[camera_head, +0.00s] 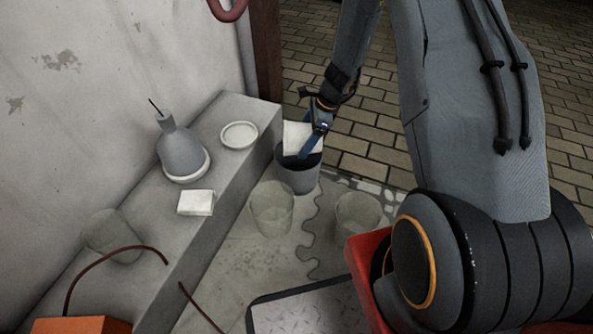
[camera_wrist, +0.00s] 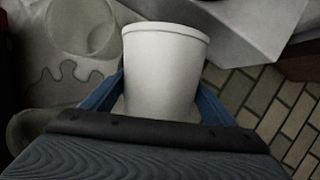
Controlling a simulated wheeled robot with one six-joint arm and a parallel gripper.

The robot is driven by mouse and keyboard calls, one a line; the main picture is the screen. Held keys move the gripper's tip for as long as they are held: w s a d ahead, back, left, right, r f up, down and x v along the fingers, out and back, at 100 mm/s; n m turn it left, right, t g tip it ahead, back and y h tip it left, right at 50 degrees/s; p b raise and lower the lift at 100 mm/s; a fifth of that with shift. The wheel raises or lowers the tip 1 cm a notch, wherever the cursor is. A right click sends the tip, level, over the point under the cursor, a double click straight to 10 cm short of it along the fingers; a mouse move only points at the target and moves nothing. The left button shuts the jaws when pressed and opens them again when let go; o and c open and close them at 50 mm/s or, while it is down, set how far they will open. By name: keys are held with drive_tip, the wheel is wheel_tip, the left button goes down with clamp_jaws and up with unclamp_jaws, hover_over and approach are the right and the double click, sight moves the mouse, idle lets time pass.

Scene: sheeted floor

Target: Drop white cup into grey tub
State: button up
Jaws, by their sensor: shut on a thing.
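My gripper (camera_head: 312,143) is shut on the white cup (camera_head: 298,136), with a blue finger on either side of it in the wrist view. The cup (camera_wrist: 164,72) is plain white with a rolled rim. In the head view it is at the mouth of the grey tub (camera_head: 298,180), a dark grey round container on the floor beside the ledge. The cup's lower part overlaps the tub's opening; I cannot tell whether it is above the rim or partly inside. The tub is not clearly seen in the wrist view, where the cup and gripper cover the middle.
Clear tubs (camera_head: 271,209) and (camera_head: 357,215) stand on the floor near the grey tub. The ledge at left holds a grey bottle-shaped thing (camera_head: 182,150), a white dish (camera_head: 239,135), a white block (camera_head: 196,203) and another clear tub (camera_head: 112,237). Brick paving lies behind.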

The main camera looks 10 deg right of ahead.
drive_tip(key=shift+f, duration=0.4)
drive_tip(key=o, duration=1.1)
drive_tip(key=shift+r, duration=0.1)
drive_tip(key=p+v, duration=0.3)
drive_tip(key=v, duration=0.4)
drive_tip(key=shift+s+d+r, duration=0.1)
drive_tip(key=shift+d+r, duration=0.05)
drive_tip(key=shift+r, duration=0.2)
